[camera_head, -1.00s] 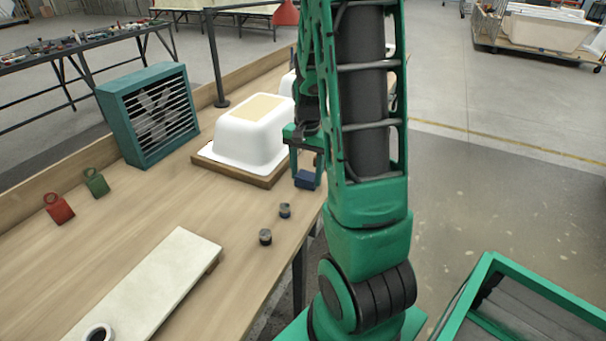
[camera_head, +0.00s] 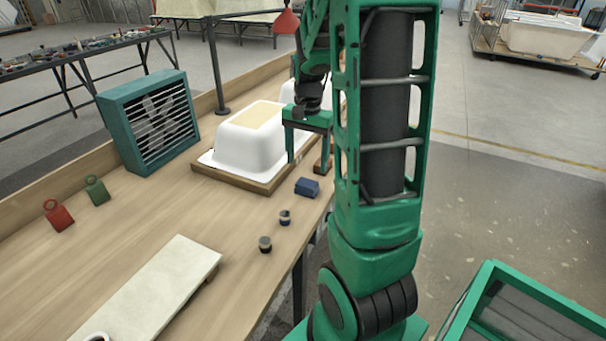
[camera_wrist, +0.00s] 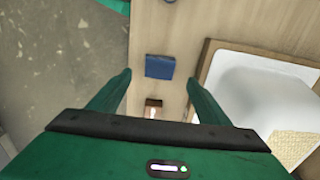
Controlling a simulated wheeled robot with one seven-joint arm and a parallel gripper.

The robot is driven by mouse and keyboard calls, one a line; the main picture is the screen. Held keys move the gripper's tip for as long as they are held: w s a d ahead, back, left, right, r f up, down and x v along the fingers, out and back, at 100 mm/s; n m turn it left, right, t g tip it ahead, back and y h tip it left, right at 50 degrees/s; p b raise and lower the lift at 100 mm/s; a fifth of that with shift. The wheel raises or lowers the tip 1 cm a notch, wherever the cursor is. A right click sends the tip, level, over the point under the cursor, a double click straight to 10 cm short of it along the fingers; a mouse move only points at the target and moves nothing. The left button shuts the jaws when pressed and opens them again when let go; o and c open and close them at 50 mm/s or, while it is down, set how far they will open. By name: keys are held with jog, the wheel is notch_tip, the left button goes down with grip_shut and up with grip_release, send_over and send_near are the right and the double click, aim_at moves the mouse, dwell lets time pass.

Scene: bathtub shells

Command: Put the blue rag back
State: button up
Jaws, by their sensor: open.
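The blue rag (camera_head: 307,187) is a small folded block lying on the wooden bench near its right edge, in front of the white tub shell. It also shows in the wrist view (camera_wrist: 160,66), on bare bench ahead of the gap between my fingertips. My gripper (camera_head: 308,156) is open and empty, above the bench on the far side of the rag and beside the tub shell. Its two green fingers (camera_wrist: 159,82) are spread in the wrist view, apart from the rag. My arm hides part of the bench's far right.
The white tub shell (camera_head: 250,138) sits upside down on a wooden base (camera_head: 237,178). A small brown block (camera_wrist: 153,106) lies near the bench edge. A pale slab (camera_head: 150,295), red and green weights (camera_head: 58,215) and a teal fan (camera_head: 150,120) are left.

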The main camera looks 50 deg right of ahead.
jog(key=s+a+r+n, duration=0.2)
jog(key=s+a+n, duration=0.2)
jog(key=s, duration=0.5)
jog(key=s+a+r+n, duration=0.2)
jog(key=s+a+n, duration=0.1)
jog(key=s+a, duration=0.5)
jog(key=s, duration=0.2)
jog(key=shift+s+a+r+n, duration=0.2)
jog(key=shift+s+n, duration=0.1)
jog(key=shift+n, duration=0.1)
dwell(0.4)
